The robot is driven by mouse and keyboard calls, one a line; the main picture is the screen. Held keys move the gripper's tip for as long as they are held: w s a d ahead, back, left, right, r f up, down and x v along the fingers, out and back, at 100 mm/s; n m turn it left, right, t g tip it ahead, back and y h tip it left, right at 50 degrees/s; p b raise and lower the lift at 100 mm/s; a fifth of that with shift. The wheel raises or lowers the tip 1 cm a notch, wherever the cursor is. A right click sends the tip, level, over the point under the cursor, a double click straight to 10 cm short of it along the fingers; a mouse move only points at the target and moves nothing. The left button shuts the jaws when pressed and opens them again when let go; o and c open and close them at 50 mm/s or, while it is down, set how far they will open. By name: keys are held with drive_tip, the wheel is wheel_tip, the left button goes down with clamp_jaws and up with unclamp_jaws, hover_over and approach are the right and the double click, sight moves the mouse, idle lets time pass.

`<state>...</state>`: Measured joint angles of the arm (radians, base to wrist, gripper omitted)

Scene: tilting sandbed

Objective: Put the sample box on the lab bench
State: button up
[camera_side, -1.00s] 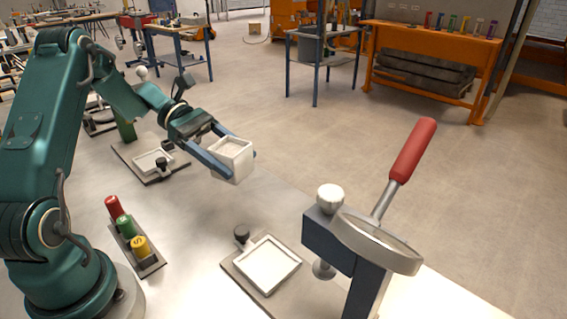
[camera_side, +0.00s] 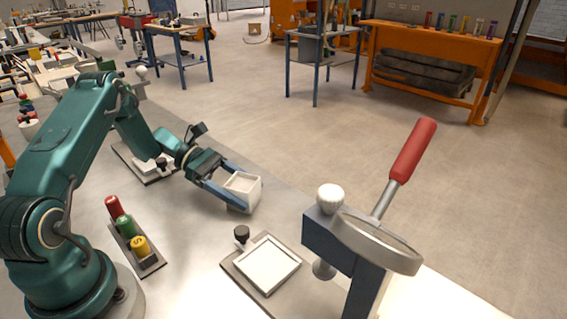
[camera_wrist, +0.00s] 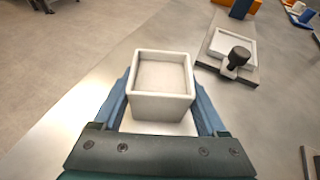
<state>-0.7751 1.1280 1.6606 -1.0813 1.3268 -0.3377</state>
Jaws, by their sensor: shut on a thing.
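The sample box (camera_side: 242,191) is a small white open-topped box with pale contents. My gripper (camera_side: 232,198) is shut on it, one blue finger on each side. In the wrist view the box (camera_wrist: 161,85) sits upright between the fingers of my gripper (camera_wrist: 165,100). The lab bench (camera_side: 195,220) is the light grey surface below. In the side view the box is near the bench's far edge, low over the bench. I cannot tell whether its base touches the bench.
A plate with a white square frame (camera_side: 267,265) and black knob lies nearer the camera. A clamp with a red handle (camera_side: 412,150) stands at right. A rack with red, green and yellow cylinders (camera_side: 140,247) is at left. Another framed plate (camera_side: 147,165) lies behind my arm.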

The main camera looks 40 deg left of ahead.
drive_tip(key=shift+f, duration=0.15)
drive_tip(key=o, duration=1.6)
drive_tip(key=shift+c, duration=0.2)
